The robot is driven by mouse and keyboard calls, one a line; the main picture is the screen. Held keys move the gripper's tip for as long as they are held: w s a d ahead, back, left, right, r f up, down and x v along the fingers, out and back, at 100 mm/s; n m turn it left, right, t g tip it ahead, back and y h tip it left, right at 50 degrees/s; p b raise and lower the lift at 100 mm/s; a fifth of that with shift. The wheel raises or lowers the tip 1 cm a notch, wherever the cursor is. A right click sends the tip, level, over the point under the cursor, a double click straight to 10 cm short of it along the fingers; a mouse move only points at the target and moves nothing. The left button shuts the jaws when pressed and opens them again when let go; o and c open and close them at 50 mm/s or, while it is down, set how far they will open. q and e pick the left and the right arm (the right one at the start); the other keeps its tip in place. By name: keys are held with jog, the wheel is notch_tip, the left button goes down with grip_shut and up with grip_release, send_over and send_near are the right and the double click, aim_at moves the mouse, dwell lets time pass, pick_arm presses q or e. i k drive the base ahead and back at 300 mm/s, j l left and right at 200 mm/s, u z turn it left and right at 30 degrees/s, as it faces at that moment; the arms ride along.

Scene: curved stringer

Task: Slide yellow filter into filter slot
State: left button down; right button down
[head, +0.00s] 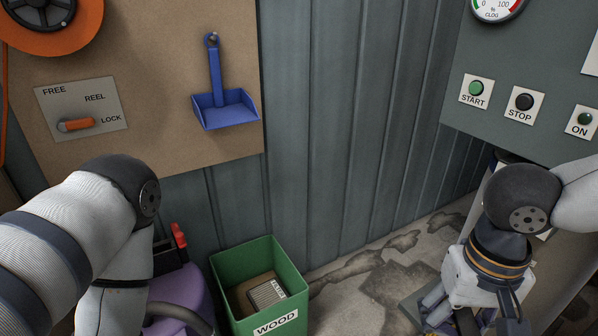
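I cannot make out a yellow filter or a filter slot for certain in the head view. My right gripper (474,322) points down at the lower right, in front of the grey cabinet, and its fingertips are cut off by the bottom edge. Whether it is open or holds something cannot be told. My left arm bends downward at the lower left, and its gripper is out of the picture.
A green bin (229,294) marked WOOD stands on the floor with a small pale labelled block (266,292) inside. A purple object (180,295) stands left of it. A control panel (527,75) is at the upper right. A blue dustpan (226,108) hangs on the board.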

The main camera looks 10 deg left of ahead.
aim_at(177, 280)
jog(key=i+u, duration=0.1)
jog(key=u, duration=0.35)
jog(key=i+u, duration=0.1)
jog(key=u, duration=0.35)
jog(key=i+l+u, duration=0.1)
jog(key=u, duration=0.35)
jog(key=i+l+u, duration=0.1)
jog(key=u, duration=0.35)
jog(key=i+l+u, duration=0.15)
jog(key=u, duration=0.2)
jog(key=i+l+u, duration=0.15)
jog(key=l+u, duration=0.2)
jog(key=i+l+u, duration=0.1)
jog(key=l+u, duration=0.25)
jog(key=j, duration=0.1)
